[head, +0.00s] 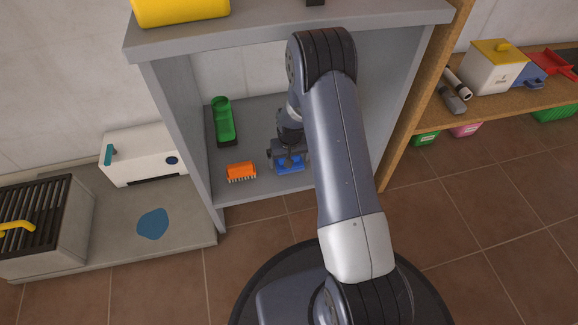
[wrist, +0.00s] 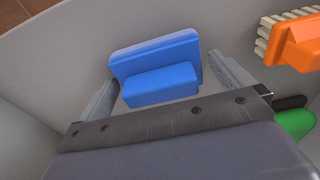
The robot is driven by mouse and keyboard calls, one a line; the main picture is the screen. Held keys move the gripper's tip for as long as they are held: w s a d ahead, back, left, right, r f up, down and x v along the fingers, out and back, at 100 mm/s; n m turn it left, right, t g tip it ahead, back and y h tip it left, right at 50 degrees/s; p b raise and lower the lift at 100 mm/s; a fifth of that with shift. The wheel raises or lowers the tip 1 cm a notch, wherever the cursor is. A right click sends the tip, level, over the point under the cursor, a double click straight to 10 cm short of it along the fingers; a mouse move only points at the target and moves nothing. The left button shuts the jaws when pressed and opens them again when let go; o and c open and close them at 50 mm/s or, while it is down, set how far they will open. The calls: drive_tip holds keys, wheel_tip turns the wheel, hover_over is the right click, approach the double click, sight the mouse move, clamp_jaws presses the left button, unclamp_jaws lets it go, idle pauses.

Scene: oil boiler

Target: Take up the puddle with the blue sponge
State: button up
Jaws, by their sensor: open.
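The blue sponge (head: 290,166) lies on the lower shelf of the grey cabinet, near its front edge. In the wrist view the sponge (wrist: 155,52) shows a wide blue slab with a smaller blue block on the near side. My gripper (head: 288,158) is over the sponge, with its fingers (wrist: 163,66) open on either side of the smaller block. Gaps show between the block and both fingers. The puddle (head: 153,224) is a flat blue patch on the low grey platform left of the cabinet. Part of the sponge is hidden by my gripper in the head view.
The cabinet's left side panel (head: 172,120) stands between shelf and platform. A white box (head: 145,155) and a black-grilled unit (head: 40,225) flank the puddle.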

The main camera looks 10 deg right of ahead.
drive_tip(key=shift+c, duration=0.2)
drive_tip(key=c, duration=0.8)
wheel_tip(320, 180, up, 10)
drive_tip(key=p, duration=0.5)
drive_tip(key=o, duration=0.4)
drive_tip(key=shift+c, duration=1.4)
